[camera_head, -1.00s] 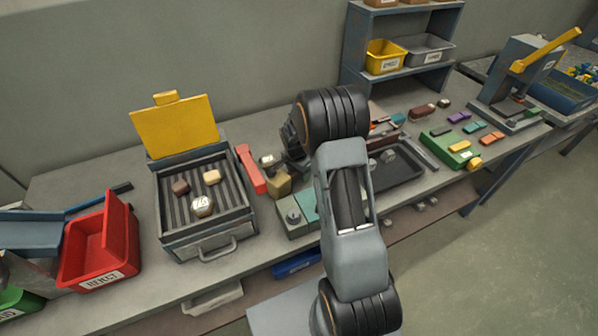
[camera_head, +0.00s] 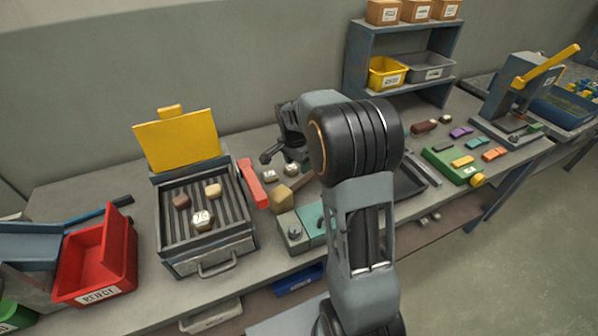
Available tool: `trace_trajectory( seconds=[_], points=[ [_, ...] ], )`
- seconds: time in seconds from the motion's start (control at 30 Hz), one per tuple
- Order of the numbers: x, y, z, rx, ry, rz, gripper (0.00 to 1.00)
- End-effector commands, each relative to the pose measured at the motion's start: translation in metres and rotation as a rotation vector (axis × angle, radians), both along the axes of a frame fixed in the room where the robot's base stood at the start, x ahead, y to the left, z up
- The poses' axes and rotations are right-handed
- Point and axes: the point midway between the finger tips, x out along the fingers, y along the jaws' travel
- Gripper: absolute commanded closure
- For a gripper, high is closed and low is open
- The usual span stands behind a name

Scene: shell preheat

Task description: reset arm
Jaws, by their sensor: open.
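My arm stands in the middle of the view, reaching over the workbench (camera_head: 130,308). My gripper (camera_head: 268,163) is at the arm's far end, left of the big black joint. It is open, and nothing shows between its fingers. It hangs near two small blocks (camera_head: 291,169) on the bench. My arm hides part of the gripper and part of the bench behind it.
A heater box (camera_head: 206,245) with its yellow lid (camera_head: 178,141) raised holds three pieces on its ribbed plate. A red bar (camera_head: 252,184) lies beside it. A red reject bin (camera_head: 98,262) stands left. A shelf (camera_head: 355,62) and a press (camera_head: 507,95) stand right.

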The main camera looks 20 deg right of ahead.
Motion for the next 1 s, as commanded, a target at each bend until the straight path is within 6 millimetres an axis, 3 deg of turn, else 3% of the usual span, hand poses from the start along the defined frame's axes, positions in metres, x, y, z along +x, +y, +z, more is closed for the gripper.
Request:
trace_trajectory(
  seconds=[0.27, 0.47, 0.6, 0.8, 1.0],
  points=[
    [-0.001, 0.002, 0.012, 0.000, 0.001, 0.010, 0.43],
    [-0.005, 0.003, 0.006, 0.002, 0.030, 0.188, 0.43],
    [-0.035, 0.013, -0.003, 0.023, 0.084, 0.428, 0.43],
    [-0.100, 0.042, 0.020, 0.025, 0.065, 0.812, 0.43],
    [-0.164, 0.068, 0.042, -0.017, -0.010, 1.087, 0.43]
  ],
)
